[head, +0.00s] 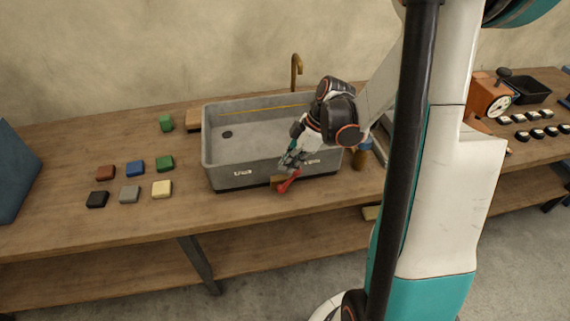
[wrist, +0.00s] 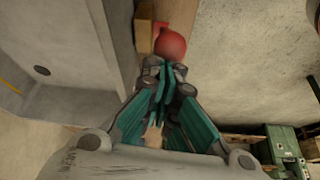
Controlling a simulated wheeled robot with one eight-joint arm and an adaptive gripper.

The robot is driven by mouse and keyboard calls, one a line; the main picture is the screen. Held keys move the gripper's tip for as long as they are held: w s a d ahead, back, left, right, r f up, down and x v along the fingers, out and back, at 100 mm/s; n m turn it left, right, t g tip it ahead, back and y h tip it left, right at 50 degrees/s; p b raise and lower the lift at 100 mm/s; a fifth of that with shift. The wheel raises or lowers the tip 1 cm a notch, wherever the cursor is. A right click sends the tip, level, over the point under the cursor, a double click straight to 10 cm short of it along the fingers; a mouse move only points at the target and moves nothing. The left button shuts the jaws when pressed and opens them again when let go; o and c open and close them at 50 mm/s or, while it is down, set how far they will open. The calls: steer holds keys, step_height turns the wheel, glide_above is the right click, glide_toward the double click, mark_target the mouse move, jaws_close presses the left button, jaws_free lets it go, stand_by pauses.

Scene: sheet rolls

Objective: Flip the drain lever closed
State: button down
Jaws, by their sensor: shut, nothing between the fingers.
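A red drain lever (head: 288,182) with a rounded knob sits at the front of the grey sink basin (head: 225,172), on a small wooden block (head: 276,182). In the wrist view its red knob (wrist: 171,44) lies just beyond my fingertips. My gripper (head: 289,163) is shut and empty, pointing down at the sink's front right, close to the lever. It also shows shut in the wrist view (wrist: 165,72). I cannot tell whether the fingers touch the knob. The round drain hole (head: 227,134) shows in the basin floor.
A brass tap (head: 296,72) stands behind the sink. Several coloured blocks (head: 135,168) lie left on the wooden bench (head: 60,210). A brown jar (head: 360,157) stands right of the sink. An orange machine (head: 490,97) and a black tray (head: 528,88) are farther right.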

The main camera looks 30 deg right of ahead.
steer(key=shift+s+d+f, duration=0.2)
steer(key=shift+d, duration=0.3)
steer(key=w+a+r+p, duration=0.2)
steer(key=a+r, duration=0.1)
steer(key=s+d+r+p, duration=0.2)
steer(key=s+d+r, duration=0.1)
steer(key=d+r, duration=0.2)
steer(key=shift+d+r, duration=0.2)
steer(key=shift+d, duration=0.8)
